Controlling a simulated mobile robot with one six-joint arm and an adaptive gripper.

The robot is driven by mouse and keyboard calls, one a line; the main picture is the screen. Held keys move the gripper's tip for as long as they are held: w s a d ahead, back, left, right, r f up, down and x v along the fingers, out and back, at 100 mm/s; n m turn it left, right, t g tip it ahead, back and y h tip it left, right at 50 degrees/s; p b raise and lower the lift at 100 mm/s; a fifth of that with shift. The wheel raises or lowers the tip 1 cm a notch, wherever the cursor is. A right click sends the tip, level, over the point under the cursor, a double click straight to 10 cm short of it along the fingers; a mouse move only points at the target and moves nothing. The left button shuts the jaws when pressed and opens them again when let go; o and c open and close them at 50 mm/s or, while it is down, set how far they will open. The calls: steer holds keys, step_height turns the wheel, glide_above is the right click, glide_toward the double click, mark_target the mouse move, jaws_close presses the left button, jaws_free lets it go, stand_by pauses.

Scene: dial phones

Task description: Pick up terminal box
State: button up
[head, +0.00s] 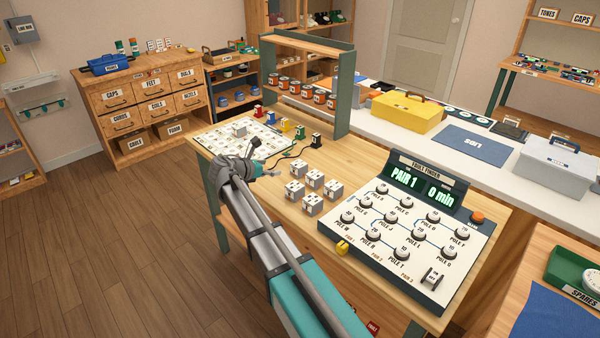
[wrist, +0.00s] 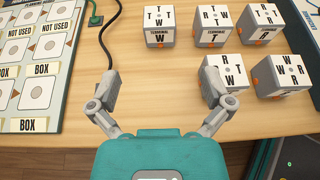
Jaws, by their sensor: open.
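Several small pale terminal boxes with letters on top and orange side knobs stand on the wooden bench. In the wrist view, the far-row boxes are a left one (wrist: 159,27), a middle one (wrist: 212,25) and a right one (wrist: 265,22); nearer are a left one (wrist: 226,84) and a right one (wrist: 284,77). The group shows in the head view (head: 312,205) right of my gripper (head: 268,158). In the wrist view my gripper (wrist: 160,92) is open, with bare bench between its fingers. Its right fingertip overlaps the near-left box; contact cannot be told.
A printed board (head: 222,145) with another box (head: 239,130) lies left. A black cable (wrist: 106,40) runs to my left finger. The fault finder panel (head: 400,230) fills the bench's right side. A shelf rack (head: 343,95) stands behind. Coloured plugs (head: 285,125) stand at the back.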

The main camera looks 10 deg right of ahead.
mark_target(295, 165)
steer(key=shift+d+f, duration=0.1)
steer(key=shift+d, duration=0.05)
steer(key=b+x, duration=0.3)
steer(key=x, duration=0.4)
steer(key=shift+w+f, duration=0.1)
steer(key=shift+f, duration=0.05)
steer(key=shift+w+d+f, duration=0.1)
steer(key=shift+w+d, duration=0.2)
steer(key=shift+d, duration=0.25)
steer(key=shift+b+x, duration=1)
steer(key=shift+x, duration=0.95)
steer(key=shift+w+d+f, duration=0.3)
steer(key=shift+w+d, duration=0.1)
steer(key=shift+w, duration=0.1)
